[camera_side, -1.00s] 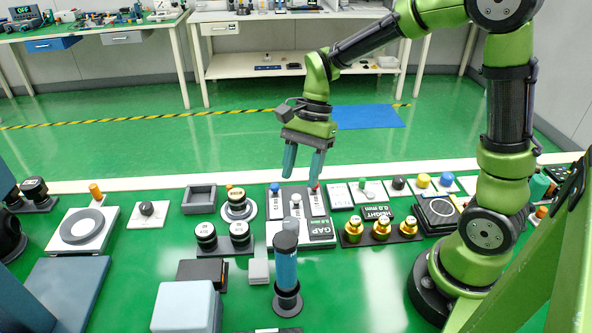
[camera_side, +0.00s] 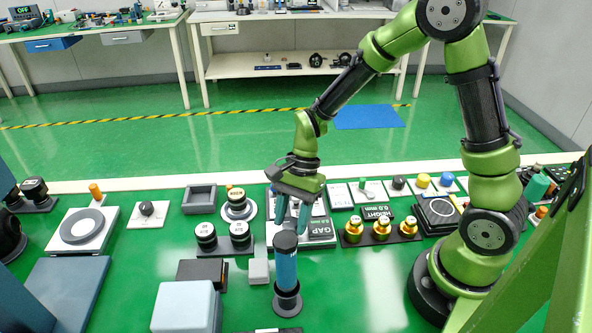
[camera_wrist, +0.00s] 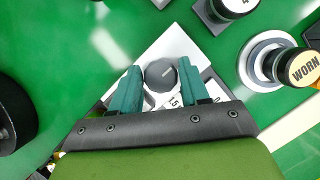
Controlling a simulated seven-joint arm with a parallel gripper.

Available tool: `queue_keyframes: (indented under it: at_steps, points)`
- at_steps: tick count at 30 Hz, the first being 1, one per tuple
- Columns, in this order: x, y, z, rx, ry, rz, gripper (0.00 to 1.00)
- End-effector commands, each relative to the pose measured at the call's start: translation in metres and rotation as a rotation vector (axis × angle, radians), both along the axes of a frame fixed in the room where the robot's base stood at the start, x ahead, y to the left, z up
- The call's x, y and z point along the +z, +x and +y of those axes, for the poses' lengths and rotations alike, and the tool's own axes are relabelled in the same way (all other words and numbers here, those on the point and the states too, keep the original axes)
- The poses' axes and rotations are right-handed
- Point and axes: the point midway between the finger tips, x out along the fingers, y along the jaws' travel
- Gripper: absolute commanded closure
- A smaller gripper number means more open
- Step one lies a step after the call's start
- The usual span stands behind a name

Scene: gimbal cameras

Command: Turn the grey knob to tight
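The grey knob (camera_wrist: 160,74) is round and dark, with a light pointer mark on its top. It sits on a white panel (camera_wrist: 172,45) with printed numbers, partly hidden by my gripper. My gripper (camera_wrist: 159,66) points down at the panel with its two teal fingers apart, one on each side of the knob. Narrow gaps seem to show between fingers and knob; contact is not clear. In the side view my gripper (camera_side: 292,213) is low over the GAP panel (camera_side: 322,239), and the knob is largely hidden behind the fingers and a blue cylinder.
The upright blue cylinder with a dark cap (camera_side: 286,268) stands close in front of my gripper. Brass knobs (camera_side: 381,229) are to the right. Green table shows between the fixtures.

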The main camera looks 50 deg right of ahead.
Motion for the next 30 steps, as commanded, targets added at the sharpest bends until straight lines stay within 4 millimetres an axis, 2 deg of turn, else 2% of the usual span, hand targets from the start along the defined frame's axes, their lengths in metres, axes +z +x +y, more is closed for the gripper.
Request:
queue_keyframes:
  at_steps: [1,6,7,17,30]
  points:
    - [0.0002,0.0001,-0.0001,0.000,0.000,0.000,0.64]
    - [0.0003,0.0001,-0.0002,0.000,0.000,0.000,0.90]
    - [0.0004,0.0002,-0.0003,0.000,0.000,0.000,0.91]
    - [0.0006,0.0009,-0.0004,0.058,-0.001,-0.001,0.91]
    - [0.0008,0.0022,0.0000,0.404,-0.001,-0.001,0.91]
